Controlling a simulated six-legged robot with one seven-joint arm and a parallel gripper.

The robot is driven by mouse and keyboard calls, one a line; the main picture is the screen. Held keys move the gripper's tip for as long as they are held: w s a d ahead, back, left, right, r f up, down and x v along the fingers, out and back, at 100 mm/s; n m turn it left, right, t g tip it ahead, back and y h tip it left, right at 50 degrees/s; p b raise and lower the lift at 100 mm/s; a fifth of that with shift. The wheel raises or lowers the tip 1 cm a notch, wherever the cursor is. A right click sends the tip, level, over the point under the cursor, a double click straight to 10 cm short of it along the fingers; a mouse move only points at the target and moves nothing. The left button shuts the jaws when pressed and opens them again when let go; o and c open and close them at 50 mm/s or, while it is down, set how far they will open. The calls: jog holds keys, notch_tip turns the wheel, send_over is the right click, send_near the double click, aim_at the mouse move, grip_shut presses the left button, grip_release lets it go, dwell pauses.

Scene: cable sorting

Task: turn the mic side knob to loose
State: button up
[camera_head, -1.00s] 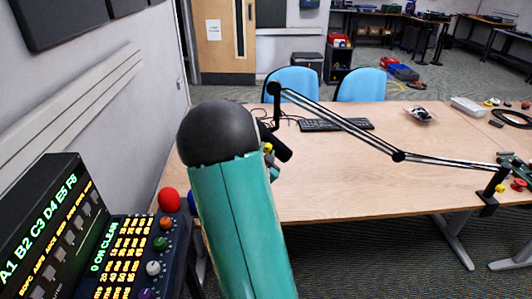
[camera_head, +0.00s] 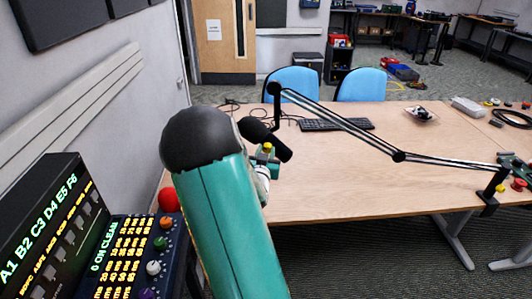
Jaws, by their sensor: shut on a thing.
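The black mic (camera_head: 266,139) hangs at the end of the jointed boom arm (camera_head: 340,123) above the near left part of the table. My gripper (camera_head: 268,157) is at this knob, small and partly hidden behind my teal arm link. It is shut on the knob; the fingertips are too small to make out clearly. The knob's turn angle cannot be read.
The wooden table (camera_head: 360,180) holds a keyboard (camera_head: 336,125) behind the mic and loose cables. A mixer panel (camera_head: 130,255) with coloured knobs and a red ball (camera_head: 168,199) stand at the left, near the wall. Two blue chairs (camera_head: 361,85) are behind the table.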

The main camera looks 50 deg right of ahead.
jog(key=n, duration=0.6)
jog(key=shift+t, duration=0.4)
jog(key=n, duration=0.5)
jog(key=shift+f, duration=0.1)
jog(key=shift+n, duration=0.4)
jog(key=o, duration=1)
jog(key=shift+c, duration=0.2)
jog(key=v, duration=1.2)
